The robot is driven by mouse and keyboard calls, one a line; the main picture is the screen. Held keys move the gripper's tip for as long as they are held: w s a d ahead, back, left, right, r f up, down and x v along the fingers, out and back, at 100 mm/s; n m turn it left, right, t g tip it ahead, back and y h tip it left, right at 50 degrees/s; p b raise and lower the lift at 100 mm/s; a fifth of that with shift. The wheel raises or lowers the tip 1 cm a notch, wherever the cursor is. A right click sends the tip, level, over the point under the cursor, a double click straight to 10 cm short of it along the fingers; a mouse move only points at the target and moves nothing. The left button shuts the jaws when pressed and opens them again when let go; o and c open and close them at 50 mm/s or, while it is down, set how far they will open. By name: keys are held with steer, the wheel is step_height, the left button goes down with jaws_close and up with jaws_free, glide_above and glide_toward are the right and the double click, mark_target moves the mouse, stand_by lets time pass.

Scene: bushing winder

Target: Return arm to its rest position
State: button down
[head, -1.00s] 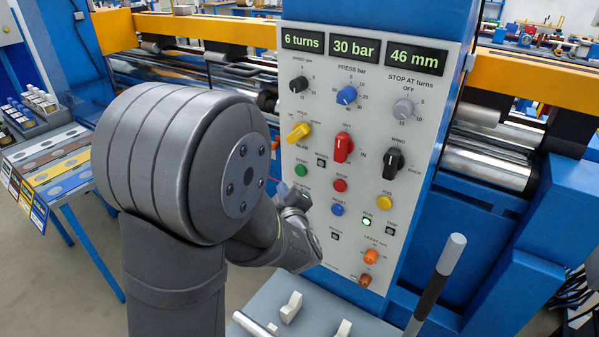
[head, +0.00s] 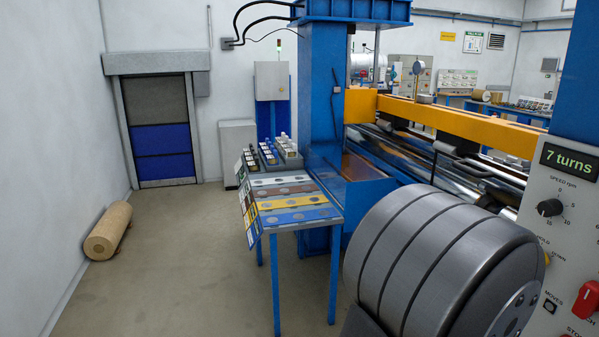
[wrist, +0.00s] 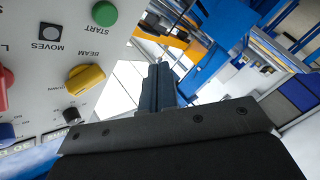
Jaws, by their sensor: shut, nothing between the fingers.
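My gripper (wrist: 158,88) shows in the wrist view, with its dark fingers together and nothing between them. It points past the edge of the grey control panel (wrist: 30,100), apart from it. The yellow BEAM knob (wrist: 86,79), the green START button (wrist: 104,13) and the MOVES button (wrist: 50,32) are to its left. In the head view, a large grey joint of my arm fills the lower right; my gripper is hidden there. The panel's edge (head: 528,215) shows at the right, and its display (head: 568,162) reads 7 turns.
A blue-legged table (head: 335,212) with coloured strips and small bottles stands left of the winder. The yellow beam (head: 455,126) runs across the machine. A brown roll (head: 108,231) lies by the left wall. The floor (head: 190,265) between them is clear.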

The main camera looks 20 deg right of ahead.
steer(key=shift+d, duration=2.75)
steer(key=w+a+r+m+g+y, duration=0.2)
steer(key=a, duration=1)
steer(key=w+a+r+m+g+y, duration=0.1)
steer(key=w+a+m+g, duration=0.15)
steer(key=a, duration=0.85)
steer(key=s+a+f+m+g+y, duration=0.1)
steer(key=s+a+f+y, duration=0.3)
steer(key=a, duration=0.8)
steer(key=s+a+f+g+y, duration=0.1)
steer(key=s+a+g+y, duration=0.15)
steer(key=s+a, duration=0.65)
steer(key=w+d+r+m+t+h, duration=0.1)
steer(key=w+d+r+t, duration=0.1)
steer(key=w, duration=0.6)
steer(key=w+d+r+m+t+h, duration=0.1)
steer(key=w+d+r+m+t, duration=0.1)
steer(key=w, duration=0.6)
steer(key=shift+w+d+t, duration=0.3)
steer(key=shift+d+t, duration=0.3)
steer(key=shift+d, duration=0.7)
